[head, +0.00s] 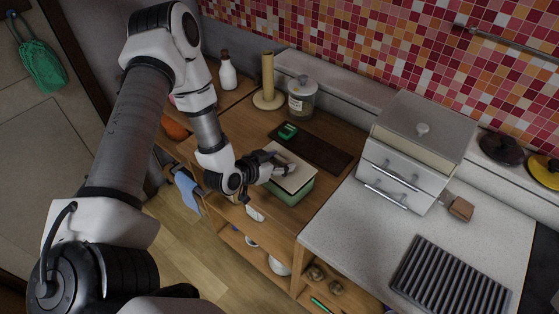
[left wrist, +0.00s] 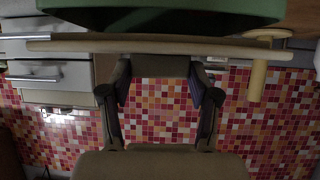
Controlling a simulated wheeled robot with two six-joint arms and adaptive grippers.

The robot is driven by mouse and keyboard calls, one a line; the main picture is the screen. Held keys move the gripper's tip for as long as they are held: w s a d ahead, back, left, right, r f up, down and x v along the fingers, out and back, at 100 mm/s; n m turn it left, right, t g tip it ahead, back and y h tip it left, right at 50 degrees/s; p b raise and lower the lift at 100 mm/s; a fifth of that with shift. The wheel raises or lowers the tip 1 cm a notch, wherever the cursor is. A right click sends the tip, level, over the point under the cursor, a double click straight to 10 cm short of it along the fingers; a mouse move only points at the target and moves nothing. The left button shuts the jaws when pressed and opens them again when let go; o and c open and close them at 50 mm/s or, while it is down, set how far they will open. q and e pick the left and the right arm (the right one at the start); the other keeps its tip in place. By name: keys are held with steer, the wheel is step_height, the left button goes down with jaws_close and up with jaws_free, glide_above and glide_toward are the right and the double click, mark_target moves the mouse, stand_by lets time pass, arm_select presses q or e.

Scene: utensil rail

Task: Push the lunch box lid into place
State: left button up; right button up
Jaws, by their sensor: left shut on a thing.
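The green lunch box (head: 291,194) stands on the wooden counter near its front edge. Its pale beige lid (head: 294,174) lies over the box top. In the left wrist view the lid (left wrist: 70,46) shows edge-on, with a dark gap between it and the green box (left wrist: 180,14); I cannot tell whether it is seated. My left gripper (head: 281,170) is at the lid's left side and is shut on the lid. In the left wrist view its fingers (left wrist: 159,78) reach the lid's edge. My right gripper is not in view.
A dark brown board (head: 322,150) with a small green item (head: 288,131) lies behind the box. A paper-towel stand (head: 268,80) and a glass jar (head: 302,97) stand further back. A white drawer unit (head: 405,160) is to the right on the pale counter.

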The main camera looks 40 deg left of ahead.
arm_select(q)
steer(key=shift+f+b, duration=0.8)
steer(key=shift+f, duration=0.15)
steer(key=o, duration=1.2)
steer(key=shift+s, duration=0.1)
steer(key=v, duration=0.7)
steer(key=shift+s+a+r, duration=0.1)
steer(key=shift+s, duration=0.1)
steer(key=shift+w, duration=0.1)
